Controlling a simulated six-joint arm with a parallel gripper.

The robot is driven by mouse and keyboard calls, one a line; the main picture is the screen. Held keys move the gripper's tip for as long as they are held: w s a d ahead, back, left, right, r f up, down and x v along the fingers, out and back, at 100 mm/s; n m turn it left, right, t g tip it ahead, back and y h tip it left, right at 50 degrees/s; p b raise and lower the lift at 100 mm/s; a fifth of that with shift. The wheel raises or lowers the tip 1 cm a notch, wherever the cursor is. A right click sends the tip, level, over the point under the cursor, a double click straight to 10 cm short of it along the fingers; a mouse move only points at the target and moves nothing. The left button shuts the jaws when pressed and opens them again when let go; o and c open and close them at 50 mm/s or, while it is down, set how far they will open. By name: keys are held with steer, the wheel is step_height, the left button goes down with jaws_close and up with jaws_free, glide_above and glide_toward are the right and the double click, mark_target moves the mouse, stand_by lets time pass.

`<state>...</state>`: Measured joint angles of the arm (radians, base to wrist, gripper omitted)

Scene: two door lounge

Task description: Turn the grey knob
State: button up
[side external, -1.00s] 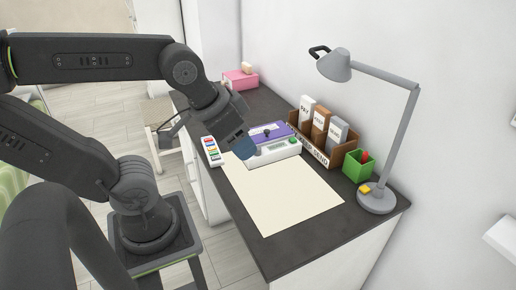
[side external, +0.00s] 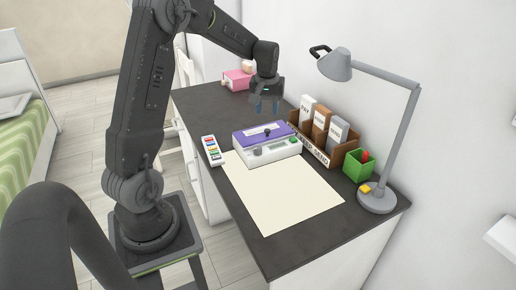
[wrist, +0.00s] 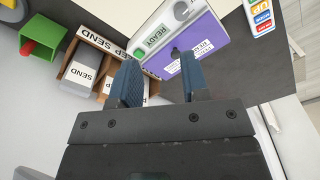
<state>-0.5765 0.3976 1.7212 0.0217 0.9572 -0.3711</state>
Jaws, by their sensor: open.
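A white device with a purple lid (side external: 260,137) stands at the top edge of a cream sheet on the dark desk. The grey knob (side external: 257,152) sits on its white front panel, left of the small display. The knob also shows at the top of the wrist view (wrist: 181,11). A small black knob (side external: 267,132) stands on the purple lid. My gripper (side external: 266,107) is open and empty, pointing down above the back of the device, apart from it. In the wrist view its blue fingers (wrist: 158,62) are spread, with the device beyond them.
A cardboard sorter (side external: 341,154), a green pen cup (side external: 358,165) and a grey lamp (side external: 376,199) stand on the right. A remote-like panel with coloured buttons (side external: 211,151) lies left of the device. A pink box (side external: 238,80) is at the back. The cream sheet (side external: 280,195) is clear.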

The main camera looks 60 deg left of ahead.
steer(key=n, duration=0.2)
glide_above(258, 148)
step_height(258, 148, down, 5)
steer(key=shift+g+h, duration=0.3)
steer(key=shift+g, duration=0.1)
step_height(258, 148, down, 14)
steer(key=shift+a+f, duration=0.1)
steer(key=shift+f, duration=0.05)
steer(key=shift+c, duration=0.3)
steer(key=c, duration=0.6)
steer(key=shift+o, duration=0.2)
